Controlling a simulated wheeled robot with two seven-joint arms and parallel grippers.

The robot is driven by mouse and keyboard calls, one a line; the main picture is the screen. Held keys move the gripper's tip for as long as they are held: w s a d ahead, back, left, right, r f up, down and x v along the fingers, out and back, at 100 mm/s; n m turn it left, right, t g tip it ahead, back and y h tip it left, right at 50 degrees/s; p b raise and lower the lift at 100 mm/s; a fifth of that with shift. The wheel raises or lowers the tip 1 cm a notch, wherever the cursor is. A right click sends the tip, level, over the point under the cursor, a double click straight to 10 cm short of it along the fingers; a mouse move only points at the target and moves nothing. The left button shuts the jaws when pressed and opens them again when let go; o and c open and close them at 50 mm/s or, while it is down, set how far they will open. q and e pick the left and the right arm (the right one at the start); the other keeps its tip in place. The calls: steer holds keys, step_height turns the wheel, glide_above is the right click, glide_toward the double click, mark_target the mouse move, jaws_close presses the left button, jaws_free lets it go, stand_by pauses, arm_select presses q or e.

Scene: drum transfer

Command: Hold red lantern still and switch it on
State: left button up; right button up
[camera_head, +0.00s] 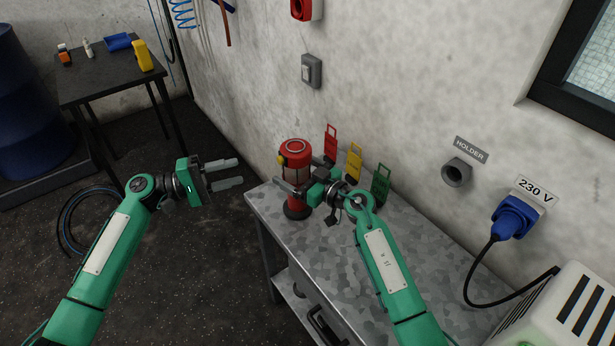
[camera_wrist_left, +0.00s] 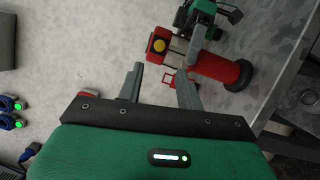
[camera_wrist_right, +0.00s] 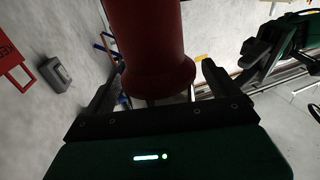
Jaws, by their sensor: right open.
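The red lantern (camera_head: 295,149) stands upright on the speckled metal bench (camera_head: 330,268), with a yellow button (camera_head: 281,160) on its left side. No glow shows in its lamp section. My right gripper (camera_head: 300,182) is open around the lantern, one finger passing in front of it. In the right wrist view the red body (camera_wrist_right: 150,45) is between the spread fingers, with gaps beside it. My left gripper (camera_head: 238,172) is open and empty, left of the lantern and apart from it. The left wrist view shows the button (camera_wrist_left: 158,45) beyond its fingertips.
Red (camera_head: 330,143), yellow (camera_head: 354,161) and green (camera_head: 381,184) tags stand along the wall behind the lantern. A holder (camera_head: 457,173) and a blue plug (camera_head: 513,218) are on the wall at right. The air between my left gripper and the lantern is clear.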

steer(key=shift+w+a, duration=0.1)
steer(key=shift+a, duration=0.05)
steer(key=shift+c, duration=0.2)
steer(key=c, duration=1.4)
arm_select(q)
steer(key=shift+c, duration=0.8)
arm_select(e)
steer(key=shift+c, duration=1)
arm_select(q)
jaws_close()
steer(key=shift+d, duration=0.1)
